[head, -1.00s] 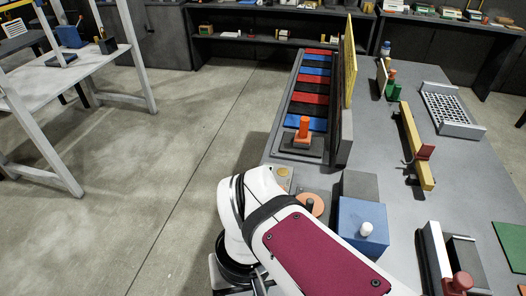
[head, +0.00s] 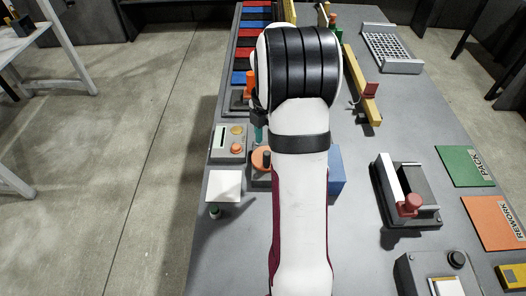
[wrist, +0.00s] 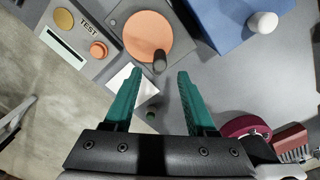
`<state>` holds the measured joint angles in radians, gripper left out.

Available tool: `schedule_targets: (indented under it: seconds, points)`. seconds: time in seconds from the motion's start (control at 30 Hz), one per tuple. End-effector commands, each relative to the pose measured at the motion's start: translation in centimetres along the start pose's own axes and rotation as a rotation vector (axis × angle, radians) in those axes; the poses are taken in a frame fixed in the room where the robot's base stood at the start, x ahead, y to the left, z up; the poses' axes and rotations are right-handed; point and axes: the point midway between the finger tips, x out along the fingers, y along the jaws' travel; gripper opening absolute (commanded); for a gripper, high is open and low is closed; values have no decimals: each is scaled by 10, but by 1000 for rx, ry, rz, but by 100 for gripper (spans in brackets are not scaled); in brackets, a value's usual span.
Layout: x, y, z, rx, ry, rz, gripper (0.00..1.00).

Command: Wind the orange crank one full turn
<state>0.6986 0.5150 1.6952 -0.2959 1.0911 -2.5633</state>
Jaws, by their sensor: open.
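The orange crank (head: 259,161) is a flat orange disc with a dark upright knob, on a grey base at the left side of the table. In the wrist view the crank disc (wrist: 140,30) lies past my fingertips, and its dark knob (wrist: 160,62) stands at the disc's near edge. My gripper (wrist: 158,76) is open and empty, its two teal fingers apart on either side of the line to the knob. The knob appears between or just beyond the fingertips; I cannot tell the height gap. In the head view my arm hides most of the gripper.
A grey TEST panel (wrist: 75,35) with an orange button sits beside the crank. A blue box (wrist: 215,22) with a white knob stands on the other side. A white square plate (head: 224,187) is nearer. A red-knobbed device (head: 409,206) stands further right.

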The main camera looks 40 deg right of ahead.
Motion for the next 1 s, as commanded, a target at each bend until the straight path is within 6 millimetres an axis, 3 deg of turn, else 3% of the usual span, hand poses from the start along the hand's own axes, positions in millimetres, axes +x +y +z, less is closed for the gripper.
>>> schedule_targets:
  seconds: [0.1,0.3,0.67,0.9,0.97,1.0]
  points:
    - [29,0,-1,0,2,-3,57]
    - [58,0,0,1,0,-1,57]
    - [65,0,0,0,-2,1,55]
    - [65,0,0,0,-2,1,12]
    - [65,0,0,0,-2,1,1]
    - [65,0,0,0,-1,1,0]
